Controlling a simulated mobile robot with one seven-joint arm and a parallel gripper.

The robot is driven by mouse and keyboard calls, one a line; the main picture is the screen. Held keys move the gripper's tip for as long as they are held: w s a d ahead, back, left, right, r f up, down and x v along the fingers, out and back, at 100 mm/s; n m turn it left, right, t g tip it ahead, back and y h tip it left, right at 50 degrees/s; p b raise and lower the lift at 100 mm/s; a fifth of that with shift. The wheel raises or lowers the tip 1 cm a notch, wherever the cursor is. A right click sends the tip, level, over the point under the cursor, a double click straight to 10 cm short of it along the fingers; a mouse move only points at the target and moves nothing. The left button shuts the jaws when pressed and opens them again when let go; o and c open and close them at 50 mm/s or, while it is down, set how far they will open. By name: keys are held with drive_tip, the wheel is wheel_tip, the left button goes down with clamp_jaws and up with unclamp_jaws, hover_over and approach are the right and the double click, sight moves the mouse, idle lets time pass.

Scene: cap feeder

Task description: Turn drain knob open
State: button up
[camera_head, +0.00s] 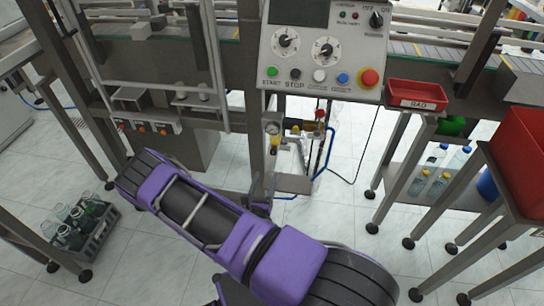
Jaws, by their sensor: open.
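Below the control panel is a small valve assembly with a gauge (272,128). It has a yellow knob (274,143) on the left and a red knob (320,114) at upper right. Their labels are too small to read, so I cannot tell which is the drain knob. What seems to be my gripper (262,196) is a dark shape just beyond my purple arm, below the valves and apart from them. It is open; its fingers are mostly hidden by the arm, and I see nothing held.
The control panel (322,48) hangs above the valves. A grey frame post (256,150) stands left of them, and a blue hose (329,148) on the right. A red bin (417,94) sits on a stand at right. A bottle crate (78,226) is on the floor at left.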

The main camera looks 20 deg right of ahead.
sight(273, 154)
drive_tip(key=b+x, duration=0.1)
drive_tip(key=x, duration=1)
clamp_jaws()
